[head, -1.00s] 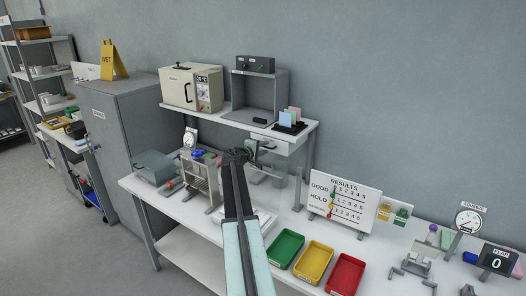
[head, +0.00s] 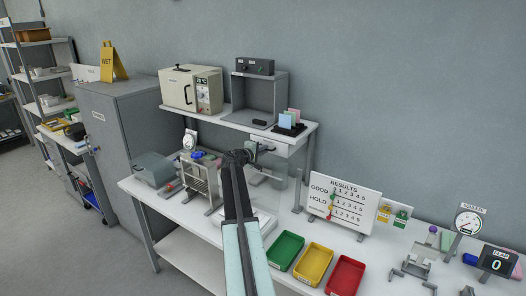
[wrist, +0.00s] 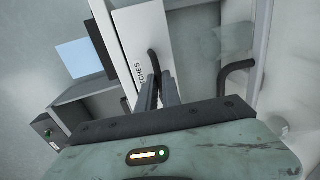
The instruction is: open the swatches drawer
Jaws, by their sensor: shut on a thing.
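The swatches drawer (head: 279,147) is a white drawer under the right end of the raised shelf. A dark bent handle (wrist: 153,60) stands out from this front. My gripper (head: 252,153) is at the drawer front, and in the wrist view its fingers (wrist: 157,85) are shut on the handle. The fingers hide part of the handle. I cannot tell how far out the drawer is.
A clear-walled box (head: 268,188) stands below the drawer. A second dark bent bar (wrist: 236,72) is right of my fingers. The shelf holds a grey booth (head: 262,95) and colored cards (head: 287,119). Green, yellow and red trays (head: 313,262) lie at the bench front.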

